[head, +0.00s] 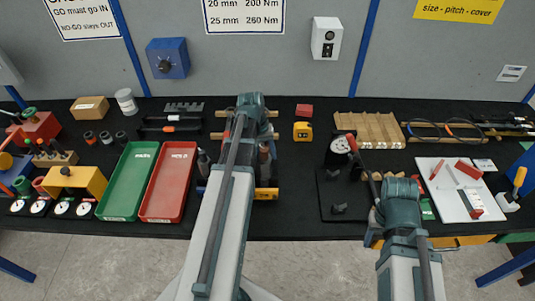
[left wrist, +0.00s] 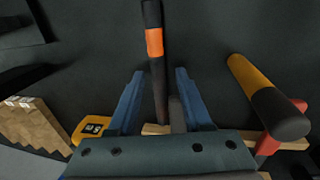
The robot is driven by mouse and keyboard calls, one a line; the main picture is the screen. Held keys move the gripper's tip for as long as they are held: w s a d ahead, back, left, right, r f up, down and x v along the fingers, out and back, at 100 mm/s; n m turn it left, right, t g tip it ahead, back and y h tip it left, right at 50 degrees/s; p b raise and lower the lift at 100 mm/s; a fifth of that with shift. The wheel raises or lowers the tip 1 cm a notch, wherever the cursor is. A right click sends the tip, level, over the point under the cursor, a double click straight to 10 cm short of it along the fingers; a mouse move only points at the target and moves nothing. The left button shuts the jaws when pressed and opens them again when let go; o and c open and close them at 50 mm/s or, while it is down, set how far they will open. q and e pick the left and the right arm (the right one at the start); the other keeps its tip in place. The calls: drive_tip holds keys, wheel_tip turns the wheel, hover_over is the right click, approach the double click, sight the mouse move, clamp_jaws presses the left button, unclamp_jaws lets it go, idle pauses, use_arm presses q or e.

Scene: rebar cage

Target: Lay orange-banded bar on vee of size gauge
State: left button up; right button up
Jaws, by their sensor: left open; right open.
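The orange-banded bar (left wrist: 154,42), a dark rod, runs between the open blue fingers of my left gripper (left wrist: 152,100) in the left wrist view. A light wooden strip (left wrist: 156,129) lies by its lower end. The fingers stand apart on either side of it; I cannot tell whether they touch. In the head view my left arm hides this bar's place. The likely size gauge is a black base plate (head: 329,181) with a round white dial (head: 340,145); its vee is too small to make out surely. My right gripper (head: 375,218) is beside the plate, largely hidden by its wrist.
A yellow-banded bar (left wrist: 247,78) lies beside the orange-banded one. A yellow tape measure (head: 303,131) and a wooden rack (head: 383,129) stand at the back. Green (head: 106,203) and red (head: 152,202) trays are left; a white board (head: 450,208) is right.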

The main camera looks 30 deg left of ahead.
wheel_tip(320, 180, up, 12)
drive_tip(key=p, duration=1.1)
drive_tip(key=shift+p, duration=0.35)
drive_tip(key=shift+f, duration=0.1)
